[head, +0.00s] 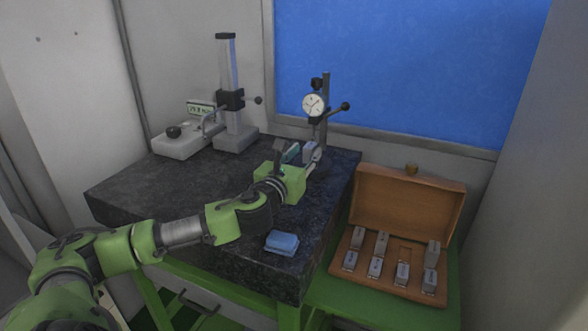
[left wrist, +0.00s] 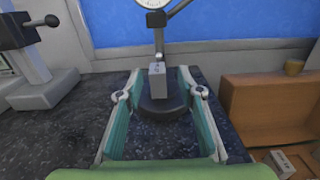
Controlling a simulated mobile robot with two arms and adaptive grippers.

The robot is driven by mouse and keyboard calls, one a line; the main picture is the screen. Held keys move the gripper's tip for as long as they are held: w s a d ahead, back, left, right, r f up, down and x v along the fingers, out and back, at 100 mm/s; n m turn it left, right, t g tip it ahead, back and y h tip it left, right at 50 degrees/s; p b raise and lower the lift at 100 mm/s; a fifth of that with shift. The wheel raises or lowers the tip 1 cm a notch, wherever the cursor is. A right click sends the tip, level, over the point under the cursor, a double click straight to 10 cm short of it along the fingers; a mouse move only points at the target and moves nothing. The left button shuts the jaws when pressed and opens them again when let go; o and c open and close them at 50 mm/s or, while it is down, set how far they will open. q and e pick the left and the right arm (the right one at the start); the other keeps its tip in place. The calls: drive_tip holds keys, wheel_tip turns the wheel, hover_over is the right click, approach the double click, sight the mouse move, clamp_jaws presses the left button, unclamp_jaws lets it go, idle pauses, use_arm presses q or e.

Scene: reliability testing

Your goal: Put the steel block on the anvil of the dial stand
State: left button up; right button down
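The dial stand (head: 325,110) stands at the back of the dark stone table, its round white dial (head: 314,105) above. In the left wrist view, the grey steel block (left wrist: 158,82) stands upright on the stand's round black anvil (left wrist: 166,107), below the dial. It also shows beside my gripper in the head view (head: 309,148). My left gripper (left wrist: 160,88) is open, with its teal-padded fingers spread on either side of the block and a clear gap on both sides. In the head view this gripper (head: 302,158) partly hides the anvil. My right gripper is not in view.
An open wooden case (head: 410,193) with several steel blocks and an empty slot stands on the green surface at right. A blue cloth-like item (head: 282,242) lies near the table's front. A column gauge (head: 229,95) and a digital readout unit (head: 182,143) stand at the back left.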

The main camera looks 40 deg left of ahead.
use_arm(q)
drive_tip(key=b+v, duration=0.1)
drive_tip(key=v, duration=0.5)
drive_tip(key=shift+s+f+b, duration=0.1)
drive_tip(key=shift+s+b, duration=0.05)
drive_tip(key=shift+b, duration=0.15)
drive_tip(key=shift+v, duration=0.8)
